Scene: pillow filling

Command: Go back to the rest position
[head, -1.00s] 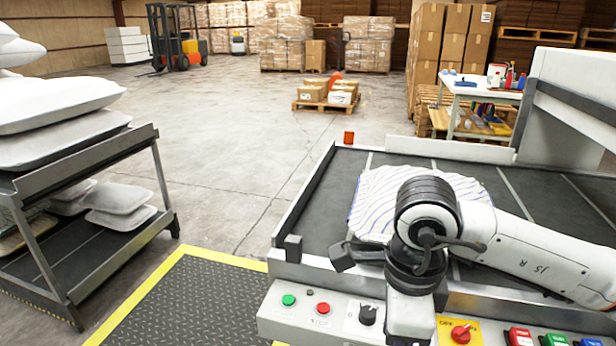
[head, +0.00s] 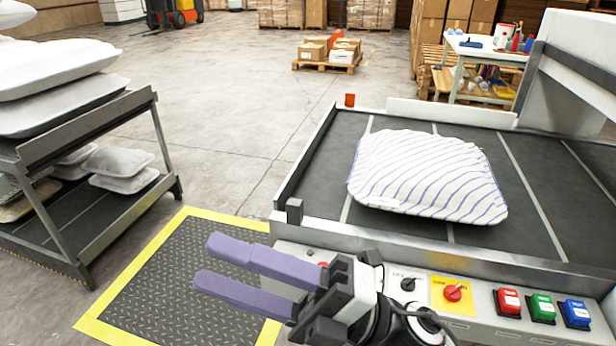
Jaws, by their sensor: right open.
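My right gripper (head: 203,262) is open and empty, in front of the conveyor's control panel. Its two purple fingers point left, over the dark floor mat. A white pillow with blue stripes (head: 425,178) lies flat on the conveyor belt, behind and to the right of this gripper, and apart from it. My left gripper is not in the head view.
The conveyor (head: 318,183) has a front panel with buttons and a red knob (head: 453,293). A metal rack (head: 165,150) with white pillows stands at left. A yellow-edged mat (head: 165,290) lies between them. A work table (head: 487,55) and boxes stand behind.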

